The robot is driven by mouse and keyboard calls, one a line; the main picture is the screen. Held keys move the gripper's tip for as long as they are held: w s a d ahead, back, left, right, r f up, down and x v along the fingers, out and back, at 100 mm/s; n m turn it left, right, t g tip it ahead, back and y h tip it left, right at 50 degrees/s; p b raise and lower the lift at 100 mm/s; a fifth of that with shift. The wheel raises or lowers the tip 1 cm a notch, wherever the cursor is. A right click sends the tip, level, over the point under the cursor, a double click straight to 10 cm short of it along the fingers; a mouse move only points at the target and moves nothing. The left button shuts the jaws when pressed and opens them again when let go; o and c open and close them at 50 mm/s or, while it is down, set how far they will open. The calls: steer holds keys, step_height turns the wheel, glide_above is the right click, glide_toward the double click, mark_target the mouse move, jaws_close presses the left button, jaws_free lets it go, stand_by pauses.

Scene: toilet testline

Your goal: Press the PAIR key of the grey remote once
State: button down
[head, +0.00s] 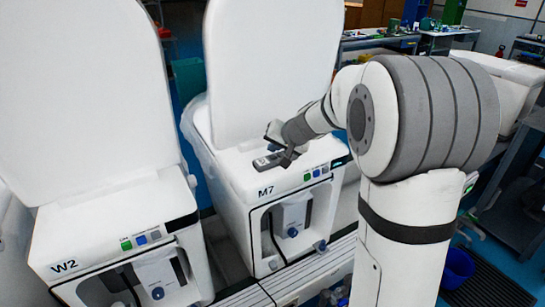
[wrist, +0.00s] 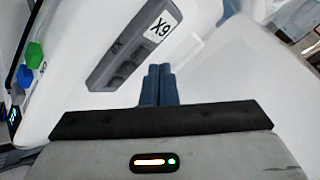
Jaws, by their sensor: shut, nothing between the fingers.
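The grey remote (head: 264,162) lies on the white top of the unit marked M7 (head: 238,172), in front of its raised lid. In the wrist view the remote (wrist: 132,52) lies slanted, with darker grey keys and a white label reading X9 at its upper end. I cannot read any key, so I cannot tell which is PAIR. My gripper (wrist: 158,68) is shut and empty, its blue fingertips just right of the remote in the wrist view. In the head view my gripper (head: 288,160) is beside the remote's right end, and my wrist partly hides that area. I cannot tell whether they touch.
Green, blue and grey buttons (head: 315,174) sit on the M7 front edge; green and blue ones also show in the wrist view (wrist: 27,74). A white unit marked W2 (head: 92,240) stands left. The tall raised lid (head: 268,65) rises behind the remote.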

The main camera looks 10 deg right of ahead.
steer(key=shift+f+b, duration=0.25)
steer(key=shift+b, duration=0.05)
steer(key=shift+f+b, duration=0.25)
steer(key=shift+b, duration=0.2)
steer(key=shift+f+b, duration=0.4)
steer(key=shift+b, duration=0.15)
stand_by(0.7)
steer(key=shift+r, duration=0.15)
steer(key=shift+r+p, duration=0.5)
steer(key=shift+r, duration=0.25)
step_height(320, 180, up, 5)
steer(key=p, duration=0.3)
stand_by(0.4)
stand_by(0.5)
